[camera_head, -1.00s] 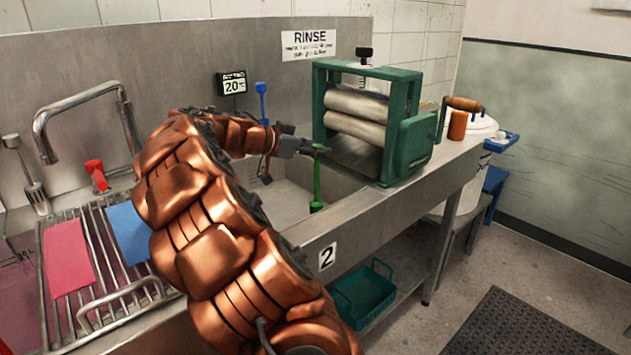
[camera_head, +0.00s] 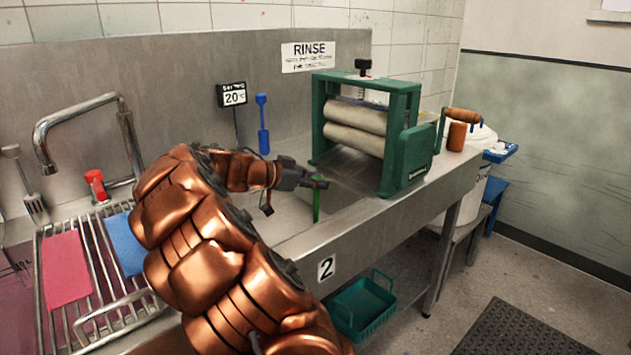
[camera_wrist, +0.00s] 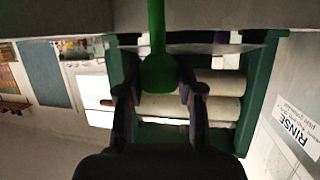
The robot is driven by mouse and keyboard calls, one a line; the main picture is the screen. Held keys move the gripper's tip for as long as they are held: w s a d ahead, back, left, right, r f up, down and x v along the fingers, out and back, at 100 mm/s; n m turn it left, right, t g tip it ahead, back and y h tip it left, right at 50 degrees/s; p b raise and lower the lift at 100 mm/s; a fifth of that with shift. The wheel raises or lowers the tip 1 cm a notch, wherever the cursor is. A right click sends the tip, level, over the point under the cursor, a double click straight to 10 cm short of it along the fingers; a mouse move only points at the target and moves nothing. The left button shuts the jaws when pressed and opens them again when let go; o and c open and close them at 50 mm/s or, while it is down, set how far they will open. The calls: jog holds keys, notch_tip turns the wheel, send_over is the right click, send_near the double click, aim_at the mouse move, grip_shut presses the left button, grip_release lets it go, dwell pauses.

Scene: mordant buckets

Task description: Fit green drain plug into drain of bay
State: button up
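The green drain plug (camera_head: 316,205) hangs upright below my gripper (camera_head: 318,183) over the basin of bay 2 (camera_head: 290,214). Its lower end is hidden behind the basin's front rim. In the wrist view the plug's rounded green knob (camera_wrist: 158,74) sits between my two fingertips (camera_wrist: 159,92), and its stem runs toward the top of the picture. The fingers close about the knob from both sides and appear shut on it. The drain itself shows in neither view.
A green wringer (camera_head: 408,150) with pale rollers stands just right of the basin. A blue long-handled thing (camera_head: 263,125) stands at the back wall. A faucet (camera_head: 85,107), a red-topped thing (camera_head: 96,185) and a drying rack (camera_head: 95,270) are at left.

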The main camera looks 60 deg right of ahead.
jog(key=o, duration=0.4)
jog(key=shift+r, duration=0.15)
jog(key=v, duration=1.2)
jog(key=shift+s, duration=0.15)
